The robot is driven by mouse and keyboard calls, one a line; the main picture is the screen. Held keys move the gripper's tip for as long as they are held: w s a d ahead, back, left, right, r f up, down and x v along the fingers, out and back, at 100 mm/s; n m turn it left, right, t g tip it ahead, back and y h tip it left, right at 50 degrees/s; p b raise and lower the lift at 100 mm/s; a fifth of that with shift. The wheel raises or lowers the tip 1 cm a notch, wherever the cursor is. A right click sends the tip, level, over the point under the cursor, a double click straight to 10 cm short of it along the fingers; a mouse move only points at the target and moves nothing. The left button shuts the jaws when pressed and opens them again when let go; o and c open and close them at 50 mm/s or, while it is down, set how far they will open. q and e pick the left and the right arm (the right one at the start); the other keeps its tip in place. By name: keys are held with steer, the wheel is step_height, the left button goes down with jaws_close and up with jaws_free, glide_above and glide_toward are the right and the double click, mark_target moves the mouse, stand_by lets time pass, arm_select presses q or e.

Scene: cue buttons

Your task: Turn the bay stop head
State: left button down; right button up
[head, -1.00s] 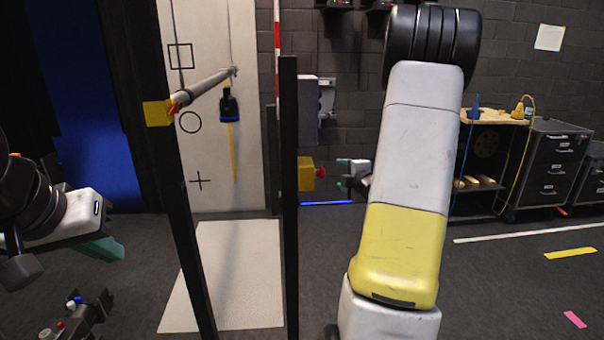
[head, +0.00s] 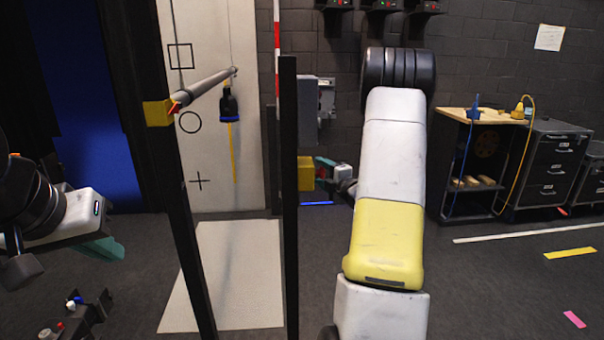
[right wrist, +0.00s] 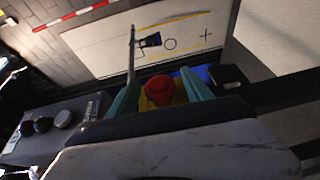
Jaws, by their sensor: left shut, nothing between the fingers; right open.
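The bay stop head is a red mushroom-shaped knob (right wrist: 160,90) on a yellow box. In the head view the yellow box (head: 305,173) sits by the dark post, with the red knob (head: 321,172) on its right side. My right gripper (head: 322,171) is open, its teal fingers on either side of the knob. In the right wrist view the knob lies between the teal fingertips (right wrist: 160,88); I cannot tell whether they touch it. My left gripper (head: 105,248) is shut and empty at the left, far from the box.
Dark posts (head: 289,200) stand close left of the yellow box. A grey wall box (head: 304,110) hangs above. A workbench (head: 483,117) and drawers (head: 556,165) are at right.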

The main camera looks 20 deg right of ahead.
steer(key=shift+c, duration=0.5)
jaws_close()
stand_by(0.8)
